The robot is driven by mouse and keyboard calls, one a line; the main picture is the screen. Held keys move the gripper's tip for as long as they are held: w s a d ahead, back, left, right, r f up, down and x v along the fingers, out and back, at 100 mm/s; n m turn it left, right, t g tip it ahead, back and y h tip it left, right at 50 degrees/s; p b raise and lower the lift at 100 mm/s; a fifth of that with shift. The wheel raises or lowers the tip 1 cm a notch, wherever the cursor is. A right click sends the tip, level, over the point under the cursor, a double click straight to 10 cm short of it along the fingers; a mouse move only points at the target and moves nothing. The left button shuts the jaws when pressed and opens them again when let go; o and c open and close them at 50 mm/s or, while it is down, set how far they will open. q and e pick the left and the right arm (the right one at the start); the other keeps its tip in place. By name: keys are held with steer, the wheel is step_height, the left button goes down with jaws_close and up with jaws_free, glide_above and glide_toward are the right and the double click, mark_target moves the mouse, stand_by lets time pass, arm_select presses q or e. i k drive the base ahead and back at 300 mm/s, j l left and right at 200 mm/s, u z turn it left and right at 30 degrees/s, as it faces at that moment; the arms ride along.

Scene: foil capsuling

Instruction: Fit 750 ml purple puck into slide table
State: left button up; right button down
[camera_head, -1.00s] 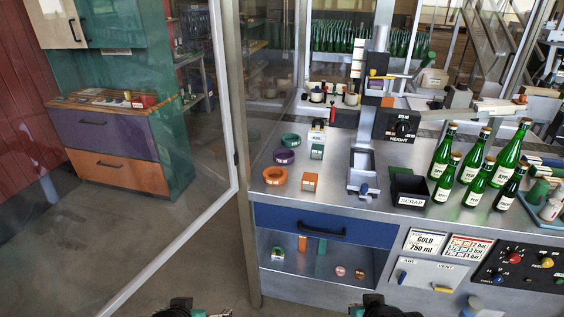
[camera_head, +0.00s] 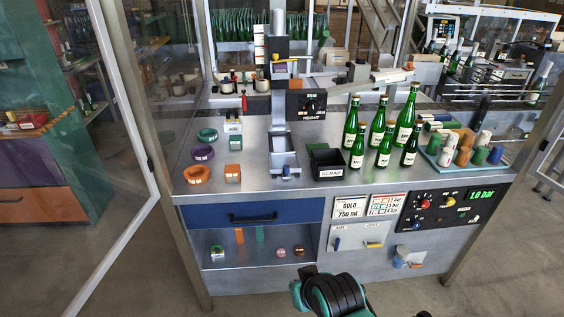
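The purple puck (camera_head: 202,153) is a thick ring lying flat on the steel worktop's left side, between a green ring (camera_head: 207,135) and an orange ring (camera_head: 196,174). The slide table (camera_head: 283,158) is the grey metal slide at the foot of the machine column, to the puck's right. No puck shows on it. A black and teal part of my arm, apparently the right gripper (camera_head: 330,295), shows at the bottom centre, in front of the bench and far from the puck. Its fingertips cannot be made out. My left gripper is not clearly in view.
A black scrap bin (camera_head: 326,163) stands right of the slide, with several green bottles (camera_head: 383,138) beyond it. A blue drawer (camera_head: 255,214) is below the worktop. A glass door frame (camera_head: 128,130) stands at left.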

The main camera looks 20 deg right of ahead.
mark_target(286, 163)
steer(key=i+u, duration=0.15)
steer(key=u, duration=0.25)
steer(key=i+l+u, duration=0.1)
steer(key=u, duration=0.3)
steer(key=i+l+u, duration=0.1)
steer(key=u, duration=0.3)
steer(key=l, duration=0.1)
